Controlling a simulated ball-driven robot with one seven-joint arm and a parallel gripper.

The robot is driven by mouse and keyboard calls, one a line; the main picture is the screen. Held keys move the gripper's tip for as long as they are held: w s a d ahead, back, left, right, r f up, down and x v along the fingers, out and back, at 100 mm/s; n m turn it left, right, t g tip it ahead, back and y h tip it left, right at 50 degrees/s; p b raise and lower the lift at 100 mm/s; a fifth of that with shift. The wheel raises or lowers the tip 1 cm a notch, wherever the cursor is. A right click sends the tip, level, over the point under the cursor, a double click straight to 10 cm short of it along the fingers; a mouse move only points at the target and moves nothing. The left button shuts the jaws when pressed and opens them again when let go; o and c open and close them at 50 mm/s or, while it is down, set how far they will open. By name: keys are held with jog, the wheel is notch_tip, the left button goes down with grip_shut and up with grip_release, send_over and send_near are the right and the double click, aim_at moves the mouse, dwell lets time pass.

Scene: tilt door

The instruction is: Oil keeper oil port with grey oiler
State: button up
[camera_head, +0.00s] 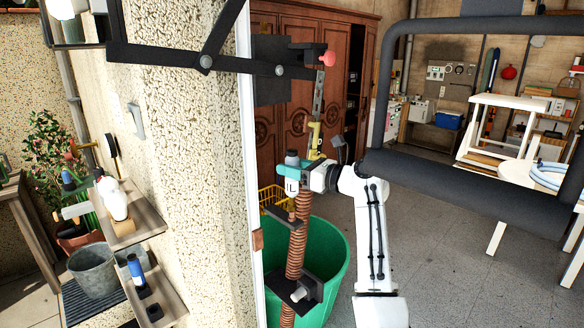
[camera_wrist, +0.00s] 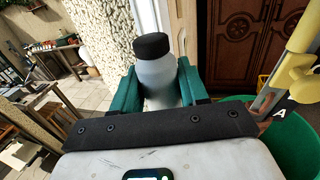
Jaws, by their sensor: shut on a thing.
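My gripper (camera_head: 293,174) is shut on the grey oiler (camera_head: 292,158), a small grey bottle with a dark cap. In the wrist view the oiler (camera_wrist: 157,76) stands upright between my two green fingers, its black cap clear above them. My gripper is beside the upright copper-coloured spring (camera_head: 297,250) of the door mechanism. A yellow part (camera_head: 314,138) hangs just right of and above the oiler; it also shows at the right edge of the wrist view (camera_wrist: 300,65). I cannot tell which part is the keeper, and I cannot make out its oil port.
Black linkage arms (camera_head: 205,62) run across the top to a plate with a red knob (camera_head: 327,58). A green bin (camera_head: 330,265) stands below my gripper. Shelves with bottles (camera_head: 135,270) are on the wall at left. A thick grey pipe (camera_head: 470,182) crosses at right.

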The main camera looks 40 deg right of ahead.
aim_at(293, 150)
jog(key=shift+f, duration=0.6)
dwell(1.0)
jog(key=shift+r, duration=0.1)
jog(key=shift+r, duration=3.5)
